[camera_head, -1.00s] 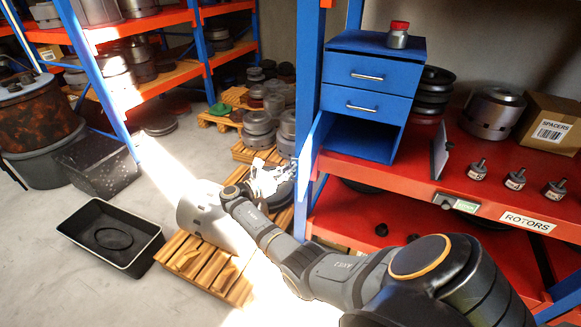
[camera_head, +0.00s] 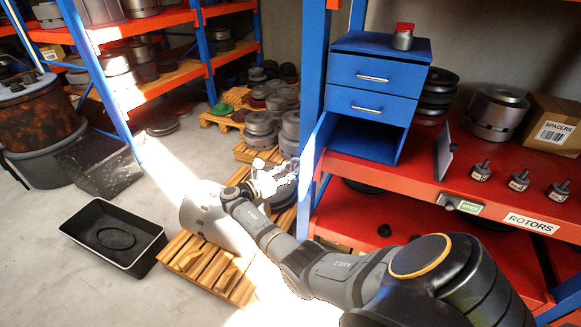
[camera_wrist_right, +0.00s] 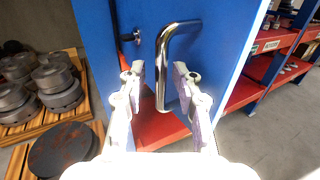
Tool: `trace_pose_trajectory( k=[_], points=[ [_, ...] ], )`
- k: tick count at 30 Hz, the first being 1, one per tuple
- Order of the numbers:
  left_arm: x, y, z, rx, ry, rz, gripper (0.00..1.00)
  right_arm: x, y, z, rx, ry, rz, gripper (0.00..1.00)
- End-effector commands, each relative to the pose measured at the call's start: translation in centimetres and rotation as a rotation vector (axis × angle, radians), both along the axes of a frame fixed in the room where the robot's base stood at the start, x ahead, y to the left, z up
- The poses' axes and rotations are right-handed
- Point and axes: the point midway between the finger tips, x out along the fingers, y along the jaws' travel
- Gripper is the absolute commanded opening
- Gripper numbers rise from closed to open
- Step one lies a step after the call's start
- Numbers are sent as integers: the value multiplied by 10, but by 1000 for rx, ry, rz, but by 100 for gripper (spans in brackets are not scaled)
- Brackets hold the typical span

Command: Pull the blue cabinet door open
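The blue cabinet (camera_head: 376,95) stands on the red shelf. It has two drawers above an open lower compartment. Its blue door (camera_head: 318,146) is swung out at the left, standing well away from the opening. My right gripper (camera_head: 284,180) is beside the outer face of the door. In the right wrist view, the door (camera_wrist_right: 215,60) bears a chrome bar handle (camera_wrist_right: 164,65). My right gripper (camera_wrist_right: 161,92) is open there, its fingers on either side of the handle's lower end with visible gaps. My left gripper is not in view.
A red-topped jar (camera_head: 403,39) sits on the cabinet and looks tilted. A dark plate (camera_head: 444,152), small rotors (camera_head: 519,180) and a spacers box (camera_head: 552,126) are on the shelf. A blue upright (camera_head: 312,75) stands close left of the cabinet. Pallets (camera_head: 207,268) lie below.

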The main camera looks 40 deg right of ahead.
Motion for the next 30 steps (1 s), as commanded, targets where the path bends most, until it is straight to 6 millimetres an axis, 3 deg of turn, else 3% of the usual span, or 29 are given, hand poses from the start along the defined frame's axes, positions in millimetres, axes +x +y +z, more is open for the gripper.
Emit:
trace_pose_trajectory(
  k=[5,8,15,21,30],
  points=[
    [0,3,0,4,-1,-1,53,1,2,1,-2,-2,0,32],
    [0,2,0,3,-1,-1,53,2,13,1,0,-2,2,32],
    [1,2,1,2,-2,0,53,7,72,1,2,-1,4,32],
    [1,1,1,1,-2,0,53,10,108,1,0,0,2,32],
    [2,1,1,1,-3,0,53,10,121,1,-2,-1,0,32]
  ],
)
